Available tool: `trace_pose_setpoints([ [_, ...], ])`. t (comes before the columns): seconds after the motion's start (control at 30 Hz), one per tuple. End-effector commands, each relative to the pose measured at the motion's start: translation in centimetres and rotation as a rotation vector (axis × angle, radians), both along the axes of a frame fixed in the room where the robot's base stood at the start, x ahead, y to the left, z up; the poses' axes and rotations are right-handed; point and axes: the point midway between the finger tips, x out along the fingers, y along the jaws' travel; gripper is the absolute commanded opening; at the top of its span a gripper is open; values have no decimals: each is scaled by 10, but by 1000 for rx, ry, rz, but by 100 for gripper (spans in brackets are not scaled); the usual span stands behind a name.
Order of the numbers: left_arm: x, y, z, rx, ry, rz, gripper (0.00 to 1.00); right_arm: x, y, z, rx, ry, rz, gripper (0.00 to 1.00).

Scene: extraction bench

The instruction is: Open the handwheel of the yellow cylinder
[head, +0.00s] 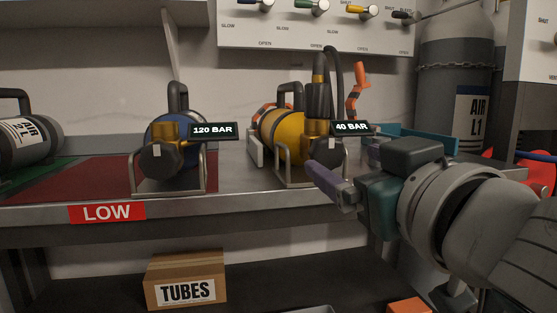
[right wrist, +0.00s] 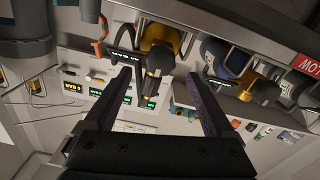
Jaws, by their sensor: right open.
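The yellow cylinder (head: 283,135) lies in a metal cradle on the bench, its valve end towards me, with a "40 BAR" tag. Its dark handwheel (head: 322,150) with a white mark is at the front of the brass valve; a black hose rises from the valve. My right gripper (head: 345,168) is open and empty, just right of and in front of the handwheel. In the right wrist view the yellow cylinder (right wrist: 158,36) appears upside down, its dark handwheel (right wrist: 153,84) between the open fingers (right wrist: 163,84). No contact is visible. My left gripper is out of view.
A blue cylinder (head: 165,128) tagged "120 BAR" lies to the left, and a grey cylinder (head: 28,137) farther left. A valve panel (head: 300,36) is above. A tall chained cylinder (head: 453,85) stands at right behind my arm. A "TUBES" box (head: 186,280) sits below the bench.

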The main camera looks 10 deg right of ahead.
Motion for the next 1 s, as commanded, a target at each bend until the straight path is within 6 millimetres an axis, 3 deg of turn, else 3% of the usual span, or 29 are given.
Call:
trace_pose_setpoints([
  [0.1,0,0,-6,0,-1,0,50,22,1,-1,-3,-3,0,89],
  [0.3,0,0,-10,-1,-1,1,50,46,2,-1,-1,0,0,89],
  [0.7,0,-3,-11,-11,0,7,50,54,2,0,1,1,0,89],
  [1.0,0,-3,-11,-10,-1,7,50,54,2,0,0,1,0,57],
])
